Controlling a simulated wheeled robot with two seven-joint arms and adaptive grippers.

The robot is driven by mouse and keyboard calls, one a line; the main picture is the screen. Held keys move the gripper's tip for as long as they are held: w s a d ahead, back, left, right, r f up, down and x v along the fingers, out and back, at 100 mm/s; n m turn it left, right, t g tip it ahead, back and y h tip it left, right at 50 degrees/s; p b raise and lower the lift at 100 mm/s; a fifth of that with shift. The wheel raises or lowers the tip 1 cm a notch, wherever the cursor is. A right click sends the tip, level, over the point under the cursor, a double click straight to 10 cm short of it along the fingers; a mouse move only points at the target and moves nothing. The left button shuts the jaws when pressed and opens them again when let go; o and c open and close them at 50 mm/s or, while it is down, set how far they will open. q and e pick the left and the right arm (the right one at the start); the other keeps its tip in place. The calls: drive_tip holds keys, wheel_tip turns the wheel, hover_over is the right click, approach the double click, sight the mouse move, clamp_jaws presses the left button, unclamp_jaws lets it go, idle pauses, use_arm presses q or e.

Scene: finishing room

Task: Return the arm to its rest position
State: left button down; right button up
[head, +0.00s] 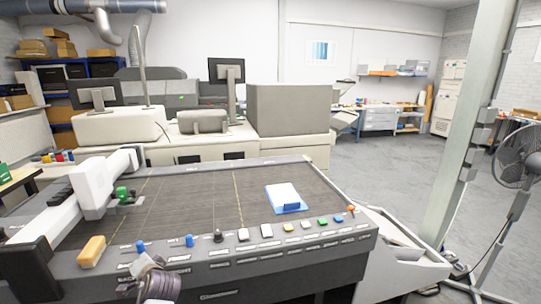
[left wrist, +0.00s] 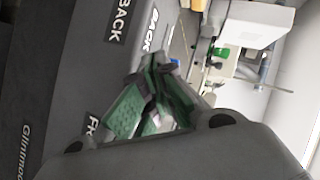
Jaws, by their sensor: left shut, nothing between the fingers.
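My left gripper (left wrist: 155,80) shows in the left wrist view with its dark fingers and green pads drawn together. It is shut and empty. It is close to the dark front panel (left wrist: 70,70) of the machine, which carries white lettering such as "BACK". I cannot tell whether it touches the panel. In the head view a grey-brown, rounded part is at the bottom left, in front of the panel; the left fingers cannot be made out there. My right gripper is in neither view.
The machine's dark flat bed (head: 190,205) bears a white-and-blue pad (head: 286,198). A white carriage (head: 95,188) spans its left side. A pole (head: 470,130) and fan (head: 518,155) stand right. Open floor lies behind.

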use_arm(q)
drive_tip(key=s+d+f+n+g+h, duration=0.1)
drive_tip(key=s+d+f+g+h, duration=0.15)
drive_tip(key=s+d+f, duration=0.5)
drive_tip(key=s+d+f+n+g+h, duration=0.15)
drive_tip(key=s+d+h, duration=0.25)
drive_tip(key=s, duration=0.6)
drive_tip(key=s+d+f+g+h, duration=0.25)
drive_tip(key=s+d+f, duration=0.3)
drive_tip(key=s, duration=0.35)
wheel_tip(320, 180, down, 32)
drive_tip(key=s+r, duration=0.1)
drive_tip(key=s, duration=0.1)
drive_tip(key=s+a+f+g, duration=0.1)
drive_tip(key=s+a+f, duration=0.2)
drive_tip(key=s+f, duration=0.7)
drive_tip(key=s+a+f+g, duration=0.1)
drive_tip(key=s+a+f, duration=0.2)
drive_tip(key=s+f, duration=0.8)
drive_tip(key=shift+s, duration=0.45)
drive_tip(key=shift+m, duration=0.25)
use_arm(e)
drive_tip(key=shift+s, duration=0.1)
